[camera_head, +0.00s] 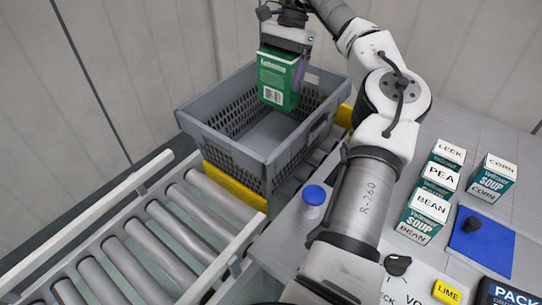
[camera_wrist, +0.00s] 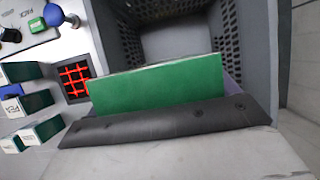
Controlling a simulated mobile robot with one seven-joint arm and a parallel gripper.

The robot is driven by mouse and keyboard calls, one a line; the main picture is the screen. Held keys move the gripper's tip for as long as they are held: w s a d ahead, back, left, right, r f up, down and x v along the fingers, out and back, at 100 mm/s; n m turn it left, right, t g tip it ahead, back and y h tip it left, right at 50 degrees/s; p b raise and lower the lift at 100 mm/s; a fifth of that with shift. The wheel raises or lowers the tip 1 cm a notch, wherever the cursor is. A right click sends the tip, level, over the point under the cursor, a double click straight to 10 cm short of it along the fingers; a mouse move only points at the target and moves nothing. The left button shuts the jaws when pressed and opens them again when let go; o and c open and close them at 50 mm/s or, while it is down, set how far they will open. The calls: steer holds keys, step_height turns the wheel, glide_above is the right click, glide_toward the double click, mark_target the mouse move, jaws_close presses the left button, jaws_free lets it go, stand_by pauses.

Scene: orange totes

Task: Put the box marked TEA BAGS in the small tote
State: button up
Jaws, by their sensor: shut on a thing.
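My gripper (camera_head: 290,62) is shut on a green box (camera_head: 277,80) with a white label and a barcode. The printing on it is too small to read, so I cannot tell whether it says TEA BAGS. The box hangs upright over the grey tote (camera_head: 222,142), with its lower end near rim height. In the wrist view the green box (camera_wrist: 158,88) lies across my gripper (camera_wrist: 165,108), and the tote's bare floor (camera_wrist: 180,42) shows beyond it. The tote has perforated walls and looks empty; part of its inside is hidden behind the box.
A roller conveyor (camera_head: 150,235) runs at the left. Yellow blocks (camera_head: 236,187) flank the tote. On the right table stand LEEK (camera_head: 449,153), PEA (camera_head: 439,177), BEAN (camera_head: 425,215) and CORN (camera_head: 492,178) soup boxes.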

step_height(320, 180, down, 20)
steer(key=shift+f, duration=0.15)
stand_by(0.4)
steer(key=shift+f, duration=0.1)
steer(key=o, duration=1)
steer(key=b+v, duration=0.1)
steer(key=v, duration=1.1)
steer(key=shift+s, duration=0.1)
